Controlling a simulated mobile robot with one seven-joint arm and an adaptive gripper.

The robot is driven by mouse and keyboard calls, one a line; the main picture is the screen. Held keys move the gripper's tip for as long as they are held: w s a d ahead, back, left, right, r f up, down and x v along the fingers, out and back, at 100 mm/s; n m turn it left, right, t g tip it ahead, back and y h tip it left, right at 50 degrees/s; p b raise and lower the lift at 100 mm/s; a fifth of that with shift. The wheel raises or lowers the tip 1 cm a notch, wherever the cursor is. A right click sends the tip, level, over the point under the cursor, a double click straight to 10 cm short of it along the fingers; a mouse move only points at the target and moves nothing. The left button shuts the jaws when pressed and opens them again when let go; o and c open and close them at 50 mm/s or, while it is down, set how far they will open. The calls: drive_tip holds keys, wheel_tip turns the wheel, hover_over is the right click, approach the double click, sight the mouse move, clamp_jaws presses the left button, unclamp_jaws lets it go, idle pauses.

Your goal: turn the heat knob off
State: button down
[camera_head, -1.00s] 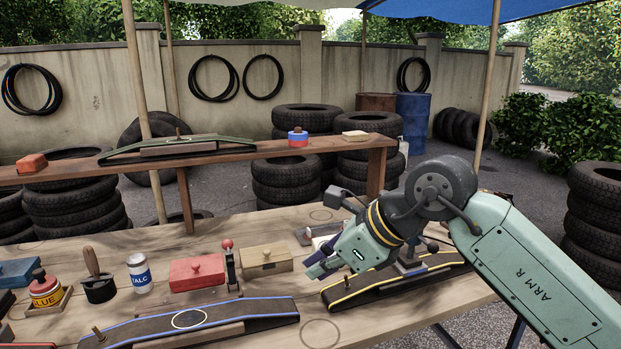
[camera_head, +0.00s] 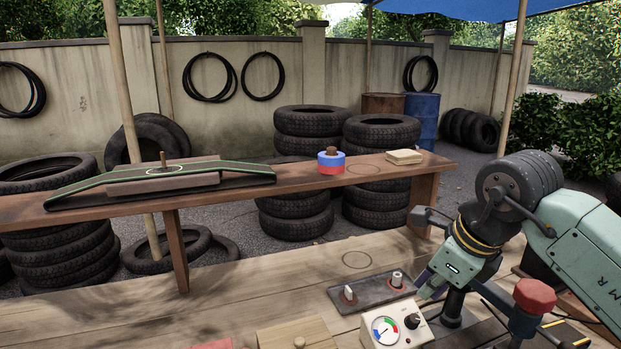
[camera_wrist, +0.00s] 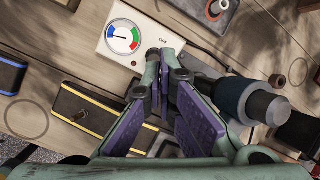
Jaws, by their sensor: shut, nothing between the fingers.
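The heat control is a white box (camera_head: 369,337) with a coloured round gauge (camera_head: 385,330) and a black knob (camera_head: 412,321) at its right. The box also shows at the top of the wrist view (camera_wrist: 143,22), with its gauge (camera_wrist: 122,37) and an "OFF" mark. My gripper (camera_head: 424,290) is shut and empty, just behind and above the knob in the head view.
A dark plate (camera_head: 372,292) with two small fittings lies behind the box. A red-topped post (camera_head: 535,296) stands right of my gripper, close to my arm. A yellow-edged strip (camera_wrist: 88,108) lies near the box. Bare wooden bench (camera_head: 240,290) is free to the left.

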sight(404, 313)
drive_tip(key=b+x, duration=0.3)
drive_tip(key=x, duration=0.3)
drive_tip(key=shift+b, duration=0.3)
drive_tip(key=shift+w+a+f+b, duration=0.15)
drive_tip(key=shift+w+f+b, duration=0.2)
drive_tip(key=shift+w+b, duration=0.05)
drive_tip(key=shift+s+f, duration=0.15)
idle(0.4)
